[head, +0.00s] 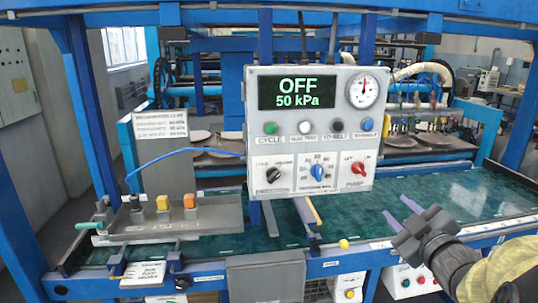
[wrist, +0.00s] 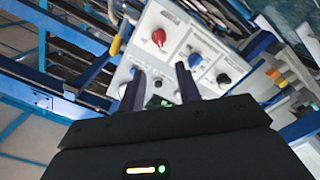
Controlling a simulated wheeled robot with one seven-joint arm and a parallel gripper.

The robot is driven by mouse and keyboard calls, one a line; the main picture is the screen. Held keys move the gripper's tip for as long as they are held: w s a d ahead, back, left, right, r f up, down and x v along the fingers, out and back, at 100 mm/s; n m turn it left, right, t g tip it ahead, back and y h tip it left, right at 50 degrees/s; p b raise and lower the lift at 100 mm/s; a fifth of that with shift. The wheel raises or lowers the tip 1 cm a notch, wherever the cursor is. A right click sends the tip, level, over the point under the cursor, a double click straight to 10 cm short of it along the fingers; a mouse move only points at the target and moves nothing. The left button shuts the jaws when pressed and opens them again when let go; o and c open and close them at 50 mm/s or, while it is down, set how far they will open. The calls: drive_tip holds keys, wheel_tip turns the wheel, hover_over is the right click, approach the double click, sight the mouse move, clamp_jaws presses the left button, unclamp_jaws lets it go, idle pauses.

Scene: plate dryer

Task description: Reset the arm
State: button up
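My gripper (head: 395,206) is at the right of the head view, over the green bed, to the right of the white control box (head: 256,160). Its two fingers are apart, and it holds nothing. In the wrist view my gripper (wrist: 160,68) points toward the tilted control box (wrist: 172,25), with clear space between the fingers. The display (head: 298,92) reads OFF and 50 kPa. The box carries a red knob (head: 358,169), a blue knob (head: 317,172), a black knob (head: 273,175) and a round gauge (head: 363,91).
A grey tray (head: 180,222) with yellow and orange blocks stands at the left. The green bed (head: 460,197) is clear at the right. Blue frame posts (head: 85,100) enclose the machine. A lower white button box (head: 412,280) is below the front rail. Round plates (head: 440,140) lie behind.

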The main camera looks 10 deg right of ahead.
drive_tip(key=w+a+f+m+g+h, duration=0.1)
drive_tip(key=a+f+m+g, duration=0.25)
drive_tip(key=f, duration=0.35)
drive_tip(key=w+a+f+m+g+h, duration=0.1)
drive_tip(key=a+f+m+g, duration=0.2)
drive_tip(key=f, duration=0.4)
drive_tip(key=s+a+f+m+g+y, duration=0.2)
drive_tip(key=s+a+f+m+g, duration=0.1)
drive_tip(key=s+a+f+g, duration=0.75)
wheel_tip(320, 180, up, 14)
drive_tip(key=a+t+p, duration=0.1)
drive_tip(key=p, duration=1.2)
drive_tip(key=shift+s+f+t+p, duration=0.2)
drive_tip(key=shift+s+t+p, duration=0.15)
drive_tip(key=shift+t, duration=0.05)
